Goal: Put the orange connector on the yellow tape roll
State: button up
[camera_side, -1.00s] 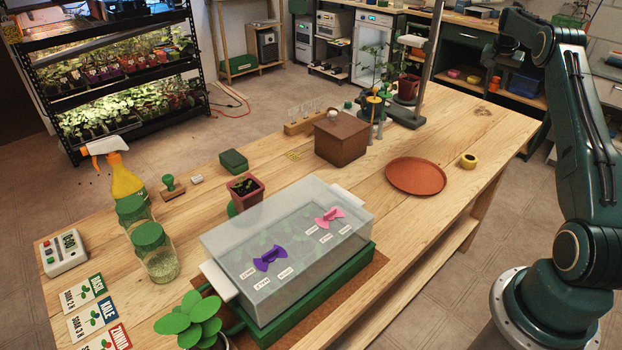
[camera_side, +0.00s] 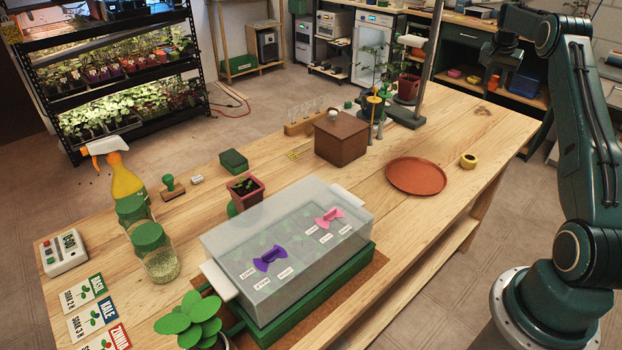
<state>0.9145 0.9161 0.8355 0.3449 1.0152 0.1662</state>
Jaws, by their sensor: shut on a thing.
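The yellow tape roll (camera_side: 468,161) lies flat on the wooden table near its right edge, right of the terracotta saucer. Nothing sits on it. My gripper (camera_side: 490,54) is at the upper right, high above the table and well apart from the roll, dark against the dark cabinets behind. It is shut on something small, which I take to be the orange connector. The connector's shape and its seat in the jaws cannot be made out, and I see no such connector on the table.
The terracotta saucer (camera_side: 416,187) lies left of the roll. A brown box (camera_side: 341,142) and a post stand (camera_side: 404,118) with potted plants stand farther left. A clear-lidded propagator (camera_side: 290,240) fills the front. The table around the roll is bare.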

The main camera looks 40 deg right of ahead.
notch_tip(320, 180, up, 2)
jog(key=r+m, duration=0.1)
jog(key=m, duration=0.1)
send_over(472, 155)
jog(key=shift+a+f+g, duration=0.25)
jog(key=shift+a+g, duration=0.15)
jog(key=shift+a, duration=0.5)
notch_tip(472, 155, down, 16)
jog(key=shift+r, duration=0.1)
jog(key=shift+f, duration=2.1)
jog(key=shift+f, duration=0.1)
jog(key=o, duration=0.9)
jog(key=shift+o, duration=0.2)
